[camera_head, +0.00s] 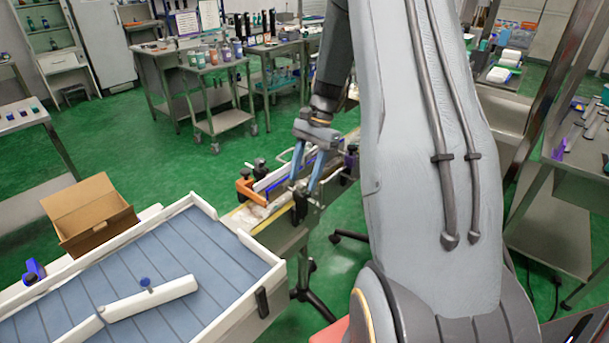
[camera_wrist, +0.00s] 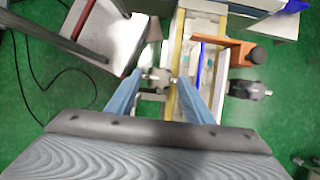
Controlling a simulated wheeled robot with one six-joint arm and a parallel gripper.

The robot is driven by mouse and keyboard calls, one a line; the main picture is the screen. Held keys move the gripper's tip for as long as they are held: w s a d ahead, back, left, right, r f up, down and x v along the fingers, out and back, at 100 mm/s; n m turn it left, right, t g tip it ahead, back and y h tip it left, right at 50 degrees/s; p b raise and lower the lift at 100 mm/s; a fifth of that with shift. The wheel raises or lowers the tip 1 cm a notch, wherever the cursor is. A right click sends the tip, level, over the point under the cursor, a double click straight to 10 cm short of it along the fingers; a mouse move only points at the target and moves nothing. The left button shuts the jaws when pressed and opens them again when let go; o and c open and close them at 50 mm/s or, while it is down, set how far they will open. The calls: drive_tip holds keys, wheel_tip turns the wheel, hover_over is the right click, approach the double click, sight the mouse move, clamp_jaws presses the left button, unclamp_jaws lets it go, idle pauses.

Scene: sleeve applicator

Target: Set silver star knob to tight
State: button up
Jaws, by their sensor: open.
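My gripper (camera_head: 304,184) points down over the near side of the sleeve applicator (camera_head: 262,212) in the head view. In the wrist view my gripper (camera_wrist: 162,80) is open, with one blue finger on each side of a small silver knob (camera_wrist: 158,76). The knob looks lobed, like a star, and sits beside the yellow-edged rail. The fingers appear apart from it, but I cannot tell its height against the fingertips. Its tight or loose setting cannot be read. In the head view I cannot make the knob out clearly near the fingers.
An orange bracket (camera_wrist: 228,50) and a dark knob with a silver end (camera_wrist: 248,89) stand right of the rail in the wrist view. A blue slatted conveyor (camera_head: 190,270) and a cardboard box (camera_head: 90,215) are at left in the head view. Green floor lies around.

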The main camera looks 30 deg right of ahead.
drive_tip(key=b+v, duration=0.2)
drive_tip(key=v, duration=0.5)
drive_tip(key=shift+r, duration=0.35)
drive_tip(key=shift+w, duration=0.1)
drive_tip(key=s+a+f+n+t+h+b, duration=0.1)
drive_tip(key=s+a+f+n+h, duration=0.1)
drive_tip(key=s+a+n, duration=0.5)
drive_tip(key=s+a+f+n+t+h, duration=0.1)
drive_tip(key=s+a+f+n+h, duration=0.1)
drive_tip(key=s+a+n, duration=0.5)
drive_tip(key=s+a+f, duration=0.1)
drive_tip(key=s+a, duration=0.2)
drive_tip(key=a, duration=0.1)
drive_tip(key=shift+a+t+b, duration=0.35)
drive_tip(key=shift+t+b, duration=0.05)
